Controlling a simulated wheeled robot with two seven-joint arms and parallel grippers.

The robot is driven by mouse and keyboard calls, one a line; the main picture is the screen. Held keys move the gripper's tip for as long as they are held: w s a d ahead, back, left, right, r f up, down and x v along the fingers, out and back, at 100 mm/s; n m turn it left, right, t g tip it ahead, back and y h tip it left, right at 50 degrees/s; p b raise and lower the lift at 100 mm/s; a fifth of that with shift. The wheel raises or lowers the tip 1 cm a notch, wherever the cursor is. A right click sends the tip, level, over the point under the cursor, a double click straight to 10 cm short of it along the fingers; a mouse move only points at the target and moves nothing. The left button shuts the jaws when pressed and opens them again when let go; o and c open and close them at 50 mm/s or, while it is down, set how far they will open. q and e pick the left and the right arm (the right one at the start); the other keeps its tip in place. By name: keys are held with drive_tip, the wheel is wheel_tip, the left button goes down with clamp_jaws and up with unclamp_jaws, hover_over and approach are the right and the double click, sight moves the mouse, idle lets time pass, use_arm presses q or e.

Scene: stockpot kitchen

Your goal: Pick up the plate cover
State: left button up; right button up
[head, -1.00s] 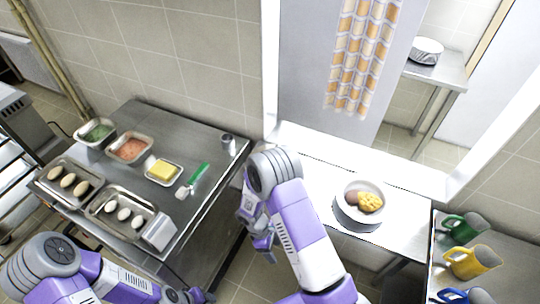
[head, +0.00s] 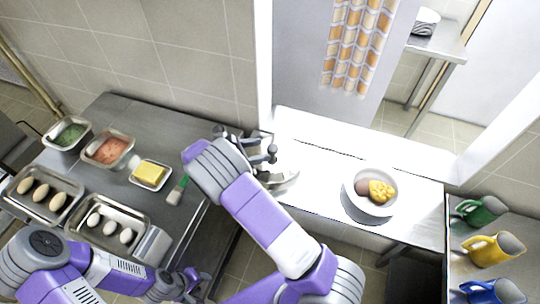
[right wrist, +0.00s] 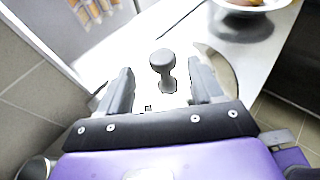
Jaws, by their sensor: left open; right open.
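The plate cover (head: 285,178) is a shiny metal lid on the white counter, partly hidden behind my right gripper (head: 268,158) in the head view. In the right wrist view its grey knob (right wrist: 162,62) stands upright between the two open fingers of my right gripper (right wrist: 161,78), with gaps on both sides. Part of the cover's curved rim (right wrist: 228,70) shows at the right; the bright surface makes the rest hard to make out. My left gripper (head: 188,284) is open and low at the bottom of the head view, away from the cover.
A bowl of food (head: 371,192) stands on the white counter (head: 325,160) right of the cover. The steel table (head: 150,115) at left holds food trays and a green-handled brush (head: 177,190).

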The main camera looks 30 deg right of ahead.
sight(270, 149)
drive_tip(key=x, duration=0.5)
drive_tip(key=shift+s+d+f, duration=0.15)
drive_tip(key=shift+d, duration=0.15)
drive_tip(key=c, duration=1.2)
